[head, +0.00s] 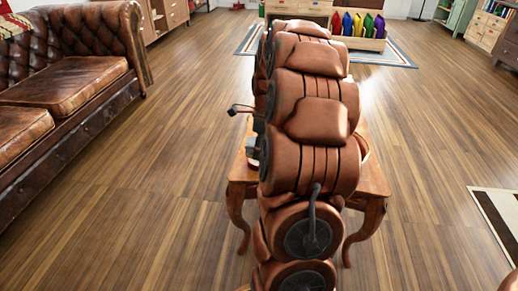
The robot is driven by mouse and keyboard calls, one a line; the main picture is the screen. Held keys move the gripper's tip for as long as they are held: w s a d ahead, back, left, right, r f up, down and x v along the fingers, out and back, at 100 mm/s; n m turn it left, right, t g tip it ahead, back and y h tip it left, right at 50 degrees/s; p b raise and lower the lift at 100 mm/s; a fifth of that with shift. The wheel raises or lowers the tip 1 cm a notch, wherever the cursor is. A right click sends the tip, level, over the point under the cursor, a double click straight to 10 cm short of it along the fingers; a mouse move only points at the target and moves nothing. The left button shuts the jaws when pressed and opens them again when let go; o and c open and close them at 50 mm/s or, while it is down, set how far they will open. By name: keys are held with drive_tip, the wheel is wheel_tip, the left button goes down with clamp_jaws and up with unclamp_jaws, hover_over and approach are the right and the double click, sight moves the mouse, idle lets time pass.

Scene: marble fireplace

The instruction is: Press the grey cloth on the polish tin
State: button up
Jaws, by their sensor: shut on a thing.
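My own arm stretches through the middle of the head view and covers most of a small wooden table (376,182) with curved legs. The grey cloth and the polish tin cannot be made out; the arm may hide them. My gripper is also hidden behind the arm, so its jaws do not show. A small grey item (252,147) peeks out at the table's left side, but I cannot tell what it is.
A brown leather sofa (65,85) stands at the left. Colored bags (357,24) sit in a wooden box at the back, on a rug (398,57). Another rug (497,212) lies at the right. The wooden floor (435,130) is clear on both sides of the table.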

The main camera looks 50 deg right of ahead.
drive_tip(key=shift+r+p, duration=1.4)
drive_tip(key=shift+r, duration=0.95)
drive_tip(key=w+a+r+n+g, duration=0.1)
drive_tip(key=w+a+n, duration=0.4)
drive_tip(key=a+n, duration=0.55)
drive_tip(key=w+a+r+n+g, duration=0.1)
drive_tip(key=w+a+n, duration=0.5)
drive_tip(key=a+n, duration=0.45)
drive_tip(key=w+a+r+n+g, duration=0.1)
drive_tip(key=w+a+n, duration=0.4)
drive_tip(key=a+n, duration=0.5)
wheel_tip(320, 180, up, 26)
drive_tip(key=s+a+m+p, duration=0.1)
drive_tip(key=s+m+p, duration=0.1)
drive_tip(key=p, duration=3.6)
drive_tip(key=shift+s+a+f+h, duration=0.15)
drive_tip(key=shift+a+f+h, duration=0.1)
drive_tip(key=shift+a+h, duration=0.15)
